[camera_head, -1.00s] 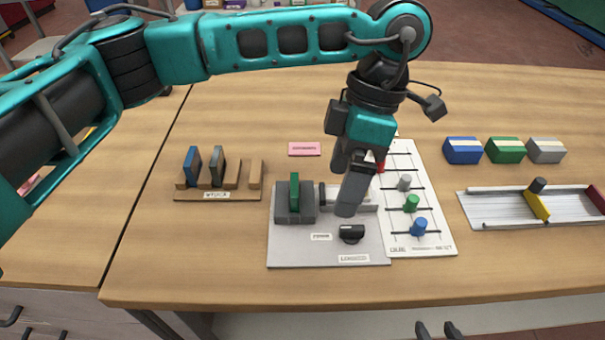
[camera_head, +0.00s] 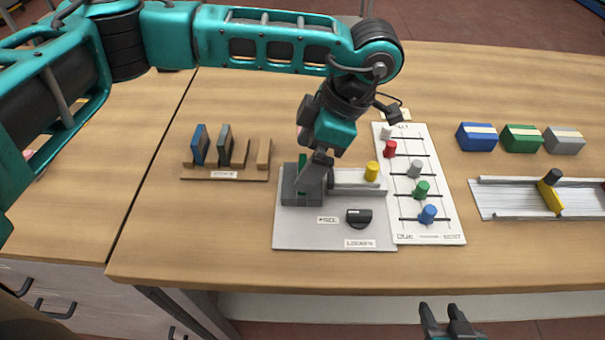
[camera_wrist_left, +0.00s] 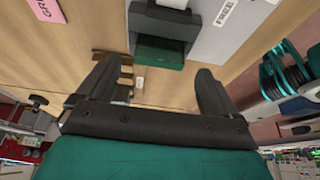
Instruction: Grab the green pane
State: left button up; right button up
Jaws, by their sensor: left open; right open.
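The green pane (camera_wrist_left: 160,53) stands in a grey holder on the grey machine plate (camera_head: 300,235). In the head view only a sliver of the pane (camera_head: 302,161) shows beside my finger. My left gripper (camera_head: 312,180) is open over the holder. In the left wrist view its two fingers (camera_wrist_left: 158,75) spread on either side of the pane, with gaps showing on both sides. My right gripper (camera_head: 447,318) is open and empty at the bottom edge of the head view, off the table front.
A wooden rack (camera_head: 225,175) with a blue pane and a dark pane stands at the left. A white board (camera_head: 440,233) with coloured pegs lies right of the machine. A black knob (camera_head: 358,217) is on the plate. Blue, green and grey blocks stand farther right.

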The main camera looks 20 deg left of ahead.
aim_at(302, 166)
pick_arm(q)
jog(key=x, duration=0.3)
jog(key=shift+w+f, duration=0.1)
jog(key=shift+f, duration=0.15)
jog(key=c, duration=1.2)
jog(key=shift+r, duration=0.15)
